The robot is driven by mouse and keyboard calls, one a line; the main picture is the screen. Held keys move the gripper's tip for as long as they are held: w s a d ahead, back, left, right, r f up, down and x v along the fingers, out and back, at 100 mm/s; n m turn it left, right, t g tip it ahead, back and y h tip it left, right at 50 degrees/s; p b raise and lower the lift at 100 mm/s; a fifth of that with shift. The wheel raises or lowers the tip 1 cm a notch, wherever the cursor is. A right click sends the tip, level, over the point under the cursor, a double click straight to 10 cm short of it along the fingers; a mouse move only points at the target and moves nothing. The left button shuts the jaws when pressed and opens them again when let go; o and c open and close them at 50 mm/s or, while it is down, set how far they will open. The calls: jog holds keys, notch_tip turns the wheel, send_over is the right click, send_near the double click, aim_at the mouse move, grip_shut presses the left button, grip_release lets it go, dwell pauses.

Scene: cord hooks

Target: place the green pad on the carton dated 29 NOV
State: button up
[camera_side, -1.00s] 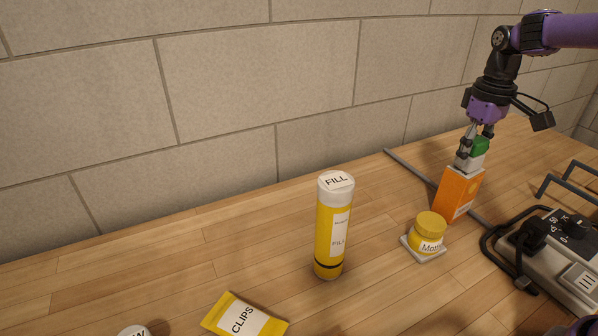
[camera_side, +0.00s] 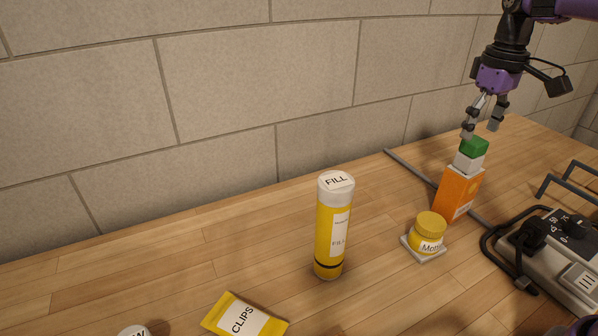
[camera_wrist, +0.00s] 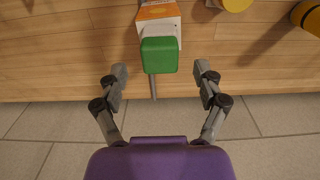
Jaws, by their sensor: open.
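The green pad (camera_side: 474,146) rests on a white block on top of the orange carton (camera_side: 458,193), which stands upright on the wooden table. The carton's printed date is too small to read. In the wrist view the green pad (camera_wrist: 159,55) covers part of the white top and the orange carton (camera_wrist: 158,12). My gripper (camera_side: 482,130) is open and empty just above the pad, with its fingers apart from it. In the wrist view the fingertips (camera_wrist: 160,70) are spread wide to either side.
A yellow jar (camera_side: 430,228) on a white coaster stands left of the carton. A yellow FILL tube (camera_side: 331,230) and a CLIPS packet (camera_side: 243,317) are further left. A grey power box (camera_side: 560,245) with a black cord and a grey rail lie near the carton.

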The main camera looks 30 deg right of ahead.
aim_at(477, 140)
notch_tip(477, 140, up, 6)
jog(key=shift+r, duration=0.1)
jog(key=shift+a+r, duration=0.1)
jog(key=shift+r, duration=0.15)
jog(key=s+a+f+t, duration=0.5)
jog(key=s+a+f, duration=0.2)
jog(key=s+a, duration=0.4)
jog(key=shift+s+a+f+t, duration=0.2)
jog(key=shift+s+a+t, duration=0.15)
jog(key=shift+s, duration=0.5)
